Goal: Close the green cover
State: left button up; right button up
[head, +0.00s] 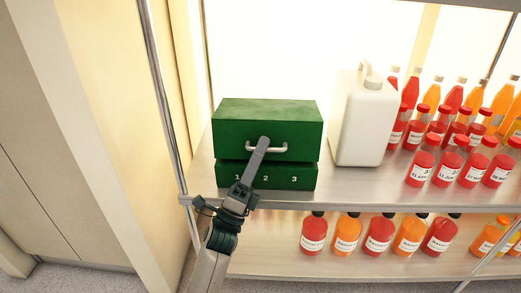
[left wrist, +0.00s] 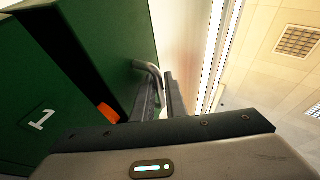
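The green cover (head: 267,125) is the upper part of a green box on the shelf. It sits low over the green base (head: 250,180), which is marked 1, 2, 3. A dark gap shows between them, so the cover is not flush. A metal handle (head: 283,149) is on the cover's front; it also shows in the left wrist view (left wrist: 146,66). My left gripper (head: 262,144) is at the handle, its fingers (left wrist: 162,95) close on either side of the bar. An orange item (left wrist: 108,113) shows in the gap. My right gripper is not in view.
A white jug (head: 365,120) stands right of the box on the metal shelf (head: 340,188). Several red and orange bottles (head: 424,160) stand farther right, with more bottles (head: 378,236) on the shelf below. A metal post (head: 161,85) is at the left.

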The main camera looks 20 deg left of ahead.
pick_arm(q)
jog(key=shift+f+y, duration=0.25)
jog(key=shift+y, duration=0.05)
